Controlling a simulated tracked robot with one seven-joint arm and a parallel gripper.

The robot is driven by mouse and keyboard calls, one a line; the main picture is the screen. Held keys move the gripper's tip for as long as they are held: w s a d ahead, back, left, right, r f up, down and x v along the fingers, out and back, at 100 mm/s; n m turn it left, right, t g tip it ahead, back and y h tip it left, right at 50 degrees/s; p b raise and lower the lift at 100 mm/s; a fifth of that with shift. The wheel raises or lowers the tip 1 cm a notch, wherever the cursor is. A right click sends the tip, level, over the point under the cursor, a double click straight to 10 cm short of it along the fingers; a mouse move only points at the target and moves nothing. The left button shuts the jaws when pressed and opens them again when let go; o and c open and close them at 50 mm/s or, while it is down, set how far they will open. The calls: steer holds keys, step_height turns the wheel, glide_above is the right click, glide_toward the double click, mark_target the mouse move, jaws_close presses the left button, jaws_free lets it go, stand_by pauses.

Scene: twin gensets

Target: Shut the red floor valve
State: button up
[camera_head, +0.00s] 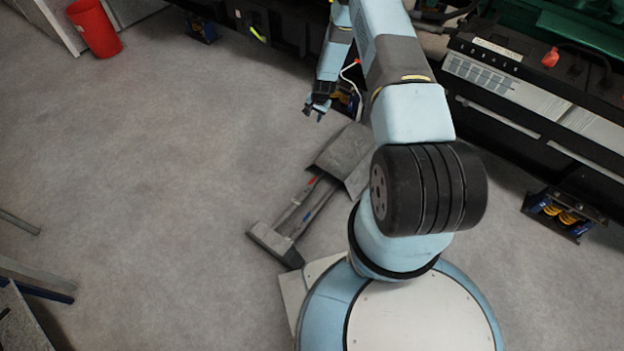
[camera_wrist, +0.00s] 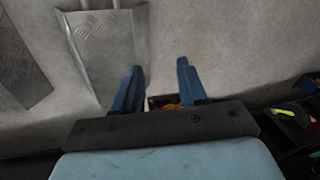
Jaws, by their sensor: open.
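A small red piece (camera_head: 311,181), perhaps the red valve's handle, lies along the floor pipes (camera_head: 318,200) between two grey metal covers. A small blue piece sits lower on the same pipes. The red piece's exact shape is too small to tell. My gripper (camera_head: 317,108) is open and empty, above the floor beyond the upper cover. In the wrist view my gripper's two blue fingers (camera_wrist: 156,85) are apart, with a dark mount with orange-yellow parts (camera_wrist: 168,101) partly visible behind them. I do not see the red piece in the wrist view.
The tread-plate cover (camera_head: 347,150) and lower end cover (camera_head: 272,243) rise from the floor. The genset (camera_head: 520,85) with spring mounts (camera_head: 565,212) stands at right. A red bin (camera_head: 95,28) stands far left. Open floor (camera_head: 160,150) lies left of the pipes.

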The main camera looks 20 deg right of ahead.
mark_target(314, 179)
steer(key=s+a+f+m, duration=0.1)
steer(key=s+f, duration=0.4)
steer(key=f, duration=0.6)
steer(key=s+f+m, duration=0.1)
steer(key=s+f, duration=0.5)
steer(key=f, duration=0.6)
steer(key=shift+g, duration=0.3)
steer(key=f, duration=0.4)
steer(key=w+a+f, duration=0.1)
steer(key=f, duration=0.3)
steer(key=w+f, duration=0.1)
steer(key=f, duration=0.4)
steer(key=shift+w+a+f, duration=0.1)
steer(key=shift+w+a, duration=0.05)
steer(key=shift+a, duration=0.2)
jaws_close()
